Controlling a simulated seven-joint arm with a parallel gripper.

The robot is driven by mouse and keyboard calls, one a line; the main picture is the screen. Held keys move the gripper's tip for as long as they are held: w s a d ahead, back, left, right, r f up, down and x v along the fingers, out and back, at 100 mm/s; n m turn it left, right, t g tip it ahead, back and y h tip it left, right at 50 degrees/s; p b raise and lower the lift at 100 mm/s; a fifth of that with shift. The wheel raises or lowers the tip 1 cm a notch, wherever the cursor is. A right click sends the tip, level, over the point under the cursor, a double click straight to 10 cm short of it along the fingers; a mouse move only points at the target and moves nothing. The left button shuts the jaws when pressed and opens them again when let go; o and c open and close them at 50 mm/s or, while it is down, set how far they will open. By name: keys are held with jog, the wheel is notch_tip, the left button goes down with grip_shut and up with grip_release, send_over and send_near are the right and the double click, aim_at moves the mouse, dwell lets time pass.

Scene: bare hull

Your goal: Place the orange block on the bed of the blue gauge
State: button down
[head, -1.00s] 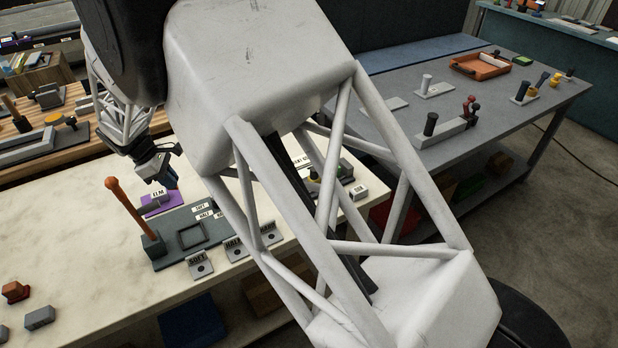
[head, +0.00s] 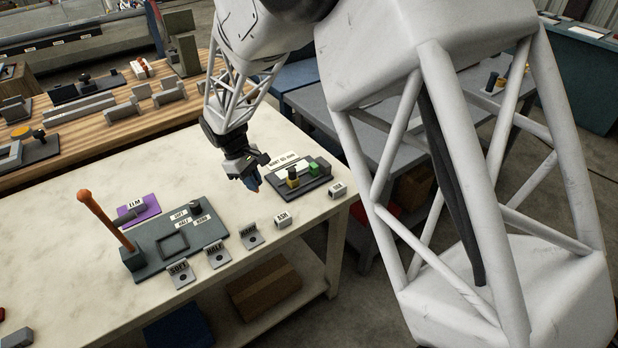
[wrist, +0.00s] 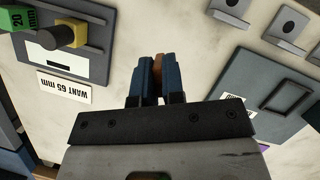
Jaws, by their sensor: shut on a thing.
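My gripper (head: 253,182) is above the pale table, right of the slate-blue gauge. In the wrist view its two blue fingers (wrist: 158,80) are closed on an orange-brown block (wrist: 159,63), of which only a narrow strip shows. The gauge (head: 202,240) is a flat plate with a raised square frame and a tall orange lever at its left end. The square bed (head: 173,245) looks empty. In the wrist view the gauge (wrist: 240,95) lies to the right of the fingers, apart from them.
A dark plate (head: 318,187) with green and yellow blocks stands right, by a "WANT 65 mm" card (wrist: 64,88).

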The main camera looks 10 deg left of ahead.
jog(key=s+d+f+m+g, duration=0.1)
jog(key=d+m, duration=0.4)
jog(key=d, duration=1.3)
jog(key=shift+s+d+g+y, duration=0.15)
jog(key=shift+s+g+y, duration=0.05)
jog(key=shift+g+y, duration=0.25)
jog(key=shift+f, duration=0.15)
send_over(306, 183)
jog(key=w+a, duration=0.1)
jog(key=w, duration=0.1)
jog(key=shift+f, duration=0.7)
jog(key=shift+f, duration=1.8)
jog(key=shift+f, duration=0.1)
